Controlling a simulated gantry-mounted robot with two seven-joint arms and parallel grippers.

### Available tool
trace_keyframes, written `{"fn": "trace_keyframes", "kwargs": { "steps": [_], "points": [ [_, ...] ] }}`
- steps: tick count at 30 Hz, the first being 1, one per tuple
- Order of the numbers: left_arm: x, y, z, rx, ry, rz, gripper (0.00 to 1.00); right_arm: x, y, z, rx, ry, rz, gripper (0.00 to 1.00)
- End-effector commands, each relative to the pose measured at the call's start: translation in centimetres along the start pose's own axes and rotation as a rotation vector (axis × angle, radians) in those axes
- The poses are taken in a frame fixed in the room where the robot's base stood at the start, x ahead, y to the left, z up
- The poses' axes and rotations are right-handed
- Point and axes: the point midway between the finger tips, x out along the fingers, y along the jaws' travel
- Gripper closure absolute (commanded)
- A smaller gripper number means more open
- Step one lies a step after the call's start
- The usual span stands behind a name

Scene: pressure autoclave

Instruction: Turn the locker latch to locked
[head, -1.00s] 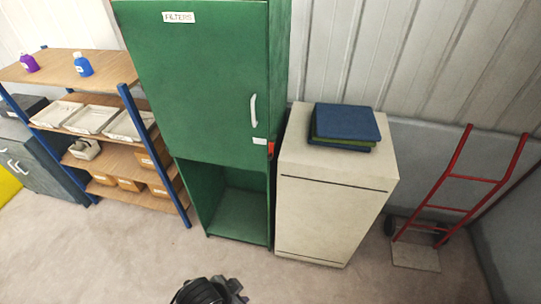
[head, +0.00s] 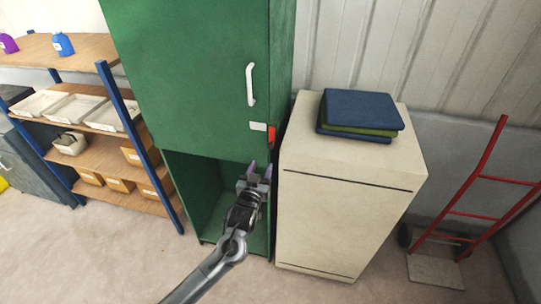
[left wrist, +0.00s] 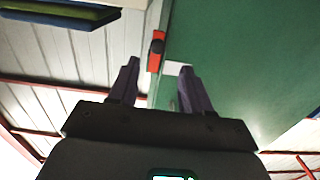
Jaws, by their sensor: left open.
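The green locker (head: 190,80) stands upright with its upper door closed and a white handle (head: 250,84) on the door. The small red latch (head: 272,134) is at the door's lower right edge, beside a white label (head: 258,126). My left gripper (head: 260,168) is open and empty just below the latch, in front of the locker's open lower compartment. In the left wrist view the latch (left wrist: 156,50), red with a dark knob, appears between and beyond the two purple fingertips (left wrist: 159,66), apart from them. Whether it is turned to locked I cannot tell. My right gripper is not in view.
A cream cabinet (head: 345,215) with blue and green folded items or books (head: 360,112) on top stands close to the locker's right side. A shelf rack (head: 100,150) is at left, a red hand truck (head: 475,215) at right. The floor in front is clear.

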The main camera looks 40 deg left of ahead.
Motion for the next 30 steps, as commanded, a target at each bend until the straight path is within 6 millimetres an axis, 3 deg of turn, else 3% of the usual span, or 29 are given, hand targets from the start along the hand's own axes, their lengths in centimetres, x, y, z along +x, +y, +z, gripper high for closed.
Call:
{"fn": "trace_keyframes", "kwargs": {
  "steps": [8, 21, 30],
  "points": [
    [2.5, 0.2, -1.0, -0.009, 0.022, -0.001, 0.51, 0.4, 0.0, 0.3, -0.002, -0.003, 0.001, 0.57],
    [9.2, 0.2, -1.1, -0.008, 0.021, 0.0, 0.51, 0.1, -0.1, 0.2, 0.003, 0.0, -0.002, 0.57],
    [11.1, 0.3, -1.0, -0.008, 0.021, 0.001, 0.51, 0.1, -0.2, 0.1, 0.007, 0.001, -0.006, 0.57]
  ]
}}
